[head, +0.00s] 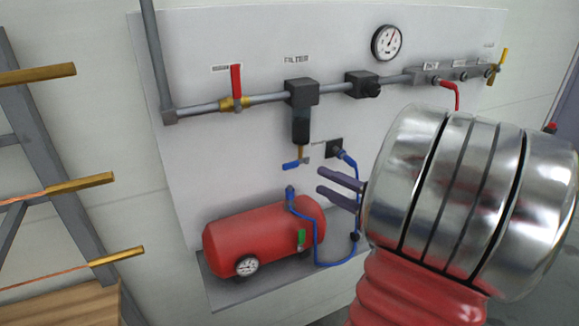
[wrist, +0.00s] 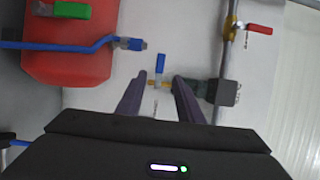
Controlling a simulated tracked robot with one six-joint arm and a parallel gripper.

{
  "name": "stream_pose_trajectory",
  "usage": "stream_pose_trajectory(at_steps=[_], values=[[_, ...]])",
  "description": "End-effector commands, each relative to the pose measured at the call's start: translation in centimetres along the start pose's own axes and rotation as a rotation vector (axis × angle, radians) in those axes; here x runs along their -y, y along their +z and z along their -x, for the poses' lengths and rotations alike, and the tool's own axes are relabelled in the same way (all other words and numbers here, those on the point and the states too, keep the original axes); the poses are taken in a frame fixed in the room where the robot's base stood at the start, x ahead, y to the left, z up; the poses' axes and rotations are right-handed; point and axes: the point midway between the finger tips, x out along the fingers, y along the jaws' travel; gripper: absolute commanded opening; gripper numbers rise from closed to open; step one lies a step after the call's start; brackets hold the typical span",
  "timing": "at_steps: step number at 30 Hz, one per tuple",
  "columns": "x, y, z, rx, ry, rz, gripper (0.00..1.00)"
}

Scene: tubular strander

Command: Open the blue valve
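The blue valve (head: 292,165) is a small blue lever on a brass fitting under the black filter (head: 301,110). Its lever points left in the head view, across the vertical line of the filter. In the wrist view the blue lever (wrist: 160,63) shows just beyond the fingertips, in line with the gap between them. My gripper (head: 320,181) is open and empty, with two dark parallel fingers. In the head view its fingertips appear right of and slightly below the valve. In the wrist view my gripper (wrist: 158,78) has a clear gap. I see no contact with the lever.
A red tank (head: 262,238) with a green valve (head: 301,240) and blue hose (head: 320,262) lies below. A red-handled valve (head: 236,82) is on the pipe at upper left. A gauge (head: 387,42) hangs above.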

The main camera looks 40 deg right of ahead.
Motion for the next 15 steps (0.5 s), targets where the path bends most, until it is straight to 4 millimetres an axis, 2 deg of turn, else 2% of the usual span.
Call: stream_pose_trajectory(at_steps=[15], values=[[0.0, 0.1, -6.0, 0.005, 0.0, -0.001, 0.34]])
